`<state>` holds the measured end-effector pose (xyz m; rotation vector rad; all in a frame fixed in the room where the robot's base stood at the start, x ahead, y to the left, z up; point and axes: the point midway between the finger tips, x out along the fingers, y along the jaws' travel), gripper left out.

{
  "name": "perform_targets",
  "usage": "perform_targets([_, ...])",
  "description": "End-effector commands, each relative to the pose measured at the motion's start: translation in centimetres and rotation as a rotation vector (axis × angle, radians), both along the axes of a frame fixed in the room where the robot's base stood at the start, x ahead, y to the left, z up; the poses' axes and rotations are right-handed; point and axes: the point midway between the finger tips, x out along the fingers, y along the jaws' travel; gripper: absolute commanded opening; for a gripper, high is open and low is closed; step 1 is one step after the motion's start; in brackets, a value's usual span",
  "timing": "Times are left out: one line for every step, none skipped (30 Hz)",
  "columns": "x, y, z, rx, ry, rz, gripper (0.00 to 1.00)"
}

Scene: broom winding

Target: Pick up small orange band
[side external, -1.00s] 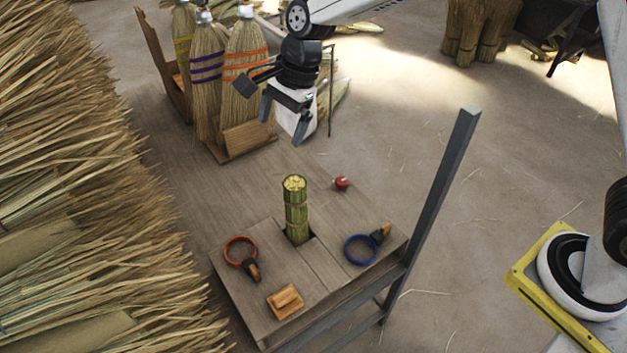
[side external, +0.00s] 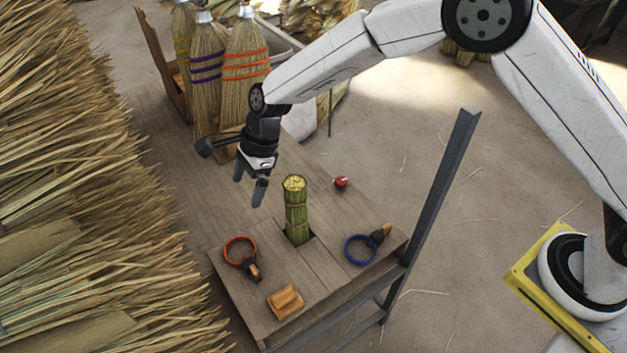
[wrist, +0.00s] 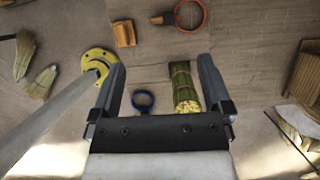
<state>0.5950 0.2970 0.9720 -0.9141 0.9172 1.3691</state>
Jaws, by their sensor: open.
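The small orange band (side external: 240,250) is a ring with a dark and wooden handle, lying on the table left of the bundle. It also shows at the top of the wrist view (wrist: 190,14). My gripper (side external: 250,192) is open and empty, above the table, up and slightly right of the orange band in the side view. A green bound bundle (side external: 296,212) stands upright in the table's slot, close to my gripper's right.
A blue ring with a handle (side external: 361,249) lies right of the bundle. A wooden block (side external: 285,301) lies near the front edge and a red ball (side external: 341,182) behind. Brooms (side external: 244,72) stand at the back. A metal post (side external: 437,190) rises at the right.

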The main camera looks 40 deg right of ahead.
Motion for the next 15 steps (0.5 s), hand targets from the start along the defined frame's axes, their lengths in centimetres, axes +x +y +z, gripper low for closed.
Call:
perform_targets([-0.1, 0.0, -1.9, -0.002, 0.006, 0.000, 1.00])
perform_targets([-0.1, -0.1, -2.9, -0.002, 0.006, -0.001, 1.00])
perform_targets([-0.1, -0.1, -4.3, -0.003, 0.006, 0.000, 1.00])
perform_targets([-0.1, -0.1, -5.4, -0.002, 0.006, -0.001, 1.00])
perform_targets([-0.2, -0.1, -6.5, -0.003, 0.006, 0.000, 1.00])
perform_targets([-0.1, -0.1, -7.8, -0.002, 0.004, 0.000, 1.00])
perform_targets([-0.1, -0.1, -8.8, -0.002, 0.005, 0.000, 1.00])
perform_targets([-0.1, -0.1, -9.8, -0.003, 0.005, 0.000, 1.00])
perform_targets([-0.1, -0.1, -11.1, -0.002, 0.004, 0.001, 1.00])
perform_targets([-0.1, -0.1, -12.1, -0.002, 0.004, 0.000, 1.00])
perform_targets([-0.1, -0.1, -13.0, -0.002, 0.004, 0.001, 1.00])
perform_targets([-0.1, -0.1, -14.2, -0.002, 0.003, 0.000, 1.00])
perform_targets([-0.1, -0.1, -15.1, -0.002, 0.004, -0.001, 1.00])
perform_targets([-0.1, -0.1, -15.9, -0.002, 0.004, 0.001, 1.00])
perform_targets([-0.1, -0.1, -17.0, -0.002, 0.003, 0.001, 1.00])
